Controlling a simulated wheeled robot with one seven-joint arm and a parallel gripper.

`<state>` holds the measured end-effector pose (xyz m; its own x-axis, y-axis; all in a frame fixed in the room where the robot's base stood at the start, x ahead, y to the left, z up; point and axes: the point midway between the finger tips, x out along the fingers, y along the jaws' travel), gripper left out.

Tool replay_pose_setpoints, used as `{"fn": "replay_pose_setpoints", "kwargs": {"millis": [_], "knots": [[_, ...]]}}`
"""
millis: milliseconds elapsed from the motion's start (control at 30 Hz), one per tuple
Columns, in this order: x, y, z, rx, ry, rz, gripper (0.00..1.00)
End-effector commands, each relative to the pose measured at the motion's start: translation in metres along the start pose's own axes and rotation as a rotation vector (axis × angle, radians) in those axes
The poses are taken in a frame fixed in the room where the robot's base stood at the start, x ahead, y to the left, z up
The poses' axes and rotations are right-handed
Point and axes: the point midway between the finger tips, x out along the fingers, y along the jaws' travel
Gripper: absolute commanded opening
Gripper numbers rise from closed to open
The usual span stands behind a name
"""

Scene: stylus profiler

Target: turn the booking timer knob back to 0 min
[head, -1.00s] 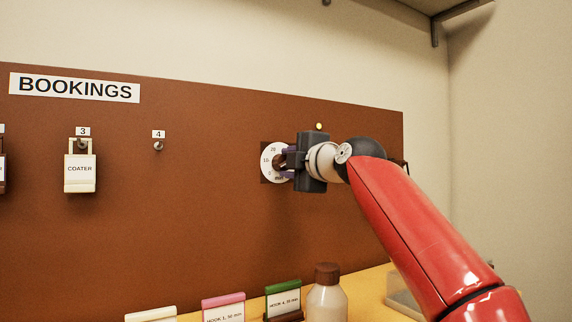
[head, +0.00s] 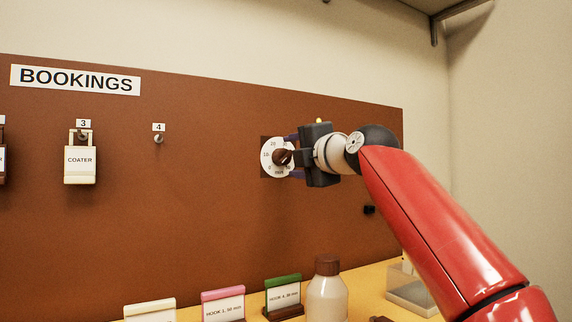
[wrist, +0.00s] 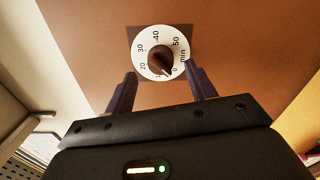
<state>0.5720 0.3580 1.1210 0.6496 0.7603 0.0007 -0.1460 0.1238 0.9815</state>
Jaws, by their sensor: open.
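The booking timer is a white dial (head: 267,165) on a dark square plate on the brown board, with a brown knob (head: 283,156) at its centre. In the wrist view the dial (wrist: 143,57) shows numbers and "min", and the tapered knob (wrist: 157,60) points down and right, close to the 0 mark. I cannot tell whether it is exactly on 0. My gripper (head: 292,156) is open in front of the dial. In the wrist view its two purple fingers (wrist: 161,72) are spread on either side of the dial, with nothing held between them.
A COATER tag (head: 80,164) hangs on hook 3, and hook 4 (head: 158,139) is empty. Below are several tag cards, including a green one (head: 283,281), a brown-capped bottle (head: 327,295) and a clear tray (head: 412,297).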

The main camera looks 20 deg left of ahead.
Motion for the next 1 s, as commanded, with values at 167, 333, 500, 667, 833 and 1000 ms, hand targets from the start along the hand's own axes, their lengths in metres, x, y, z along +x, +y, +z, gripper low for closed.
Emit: {"fn": "replay_pose_setpoints", "kwargs": {"millis": [167,333,500,667,833,1000], "knots": [[-0.022,-0.004,0.0,0.0,-0.002,0.001,0.56],[-0.043,-0.004,0.0,0.001,-0.001,0.001,0.56],[-0.055,-0.002,0.0,0.0,-0.001,0.0,0.56],[-0.057,0.0,0.0,0.001,0.001,-0.001,0.56],[-0.057,-0.001,0.0,0.001,0.0,-0.001,0.56],[-0.073,-0.003,0.001,0.0,-0.004,0.001,0.56]]}}
